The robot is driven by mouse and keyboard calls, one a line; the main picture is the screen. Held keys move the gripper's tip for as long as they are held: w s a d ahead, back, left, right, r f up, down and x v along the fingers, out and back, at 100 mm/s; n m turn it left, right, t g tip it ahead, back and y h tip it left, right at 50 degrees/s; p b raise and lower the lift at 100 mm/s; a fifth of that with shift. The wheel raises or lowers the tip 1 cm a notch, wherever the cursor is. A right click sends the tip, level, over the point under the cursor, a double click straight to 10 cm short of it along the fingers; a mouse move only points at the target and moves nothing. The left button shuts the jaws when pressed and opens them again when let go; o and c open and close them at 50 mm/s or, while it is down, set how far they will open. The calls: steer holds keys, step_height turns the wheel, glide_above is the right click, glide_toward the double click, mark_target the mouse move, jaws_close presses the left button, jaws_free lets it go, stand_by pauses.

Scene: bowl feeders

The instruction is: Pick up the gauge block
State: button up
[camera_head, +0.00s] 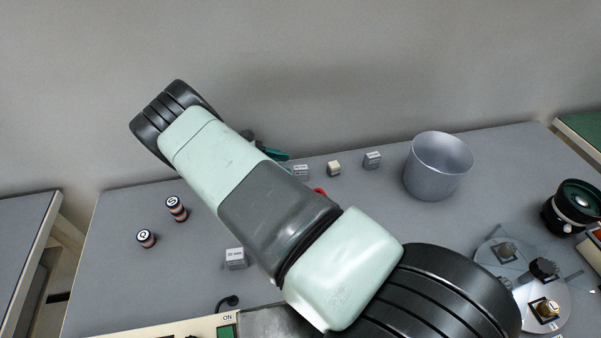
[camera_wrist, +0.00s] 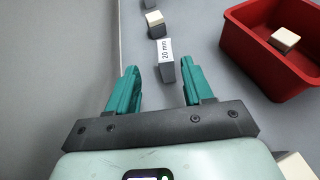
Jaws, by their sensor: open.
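The grey gauge block (camera_wrist: 166,64), with a white "20 mm" label, stands on the table in the wrist view. It lies in line with the gap between the teal fingertips of my gripper (camera_wrist: 162,72). The gripper is open, with room on both sides of the block; I cannot tell its height above the block. In the head view, what seems the same gauge block (camera_head: 301,171) shows just right of a teal fingertip of my gripper (camera_head: 276,154). Most of the gripper is hidden behind my arm there. Another labelled grey block (camera_head: 236,258) stands at the front left.
A cream cube (camera_head: 334,169) and another grey block (camera_head: 373,160) stand right of the gauge block. A metal cup (camera_head: 432,182) is farther right. A red bin (camera_wrist: 243,58) holding a cream cube (camera_wrist: 285,39) is right of my gripper. Two striped cylinders (camera_head: 177,209) (camera_head: 146,239) stand left.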

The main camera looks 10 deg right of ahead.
mark_target(297, 167)
steer(key=shift+s+r+x, duration=0.1)
steer(key=shift+s+x, duration=0.05)
steer(key=shift+x, duration=0.75)
steer(key=shift+s+r+x, duration=0.1)
steer(key=shift+x, duration=0.85)
steer(key=shift+s+r+x, duration=0.1)
steer(key=shift+s+x, duration=0.05)
steer(key=shift+x, duration=0.75)
steer(key=shift+d, duration=0.1)
steer(key=shift+c, duration=0.5)
jaws_close()
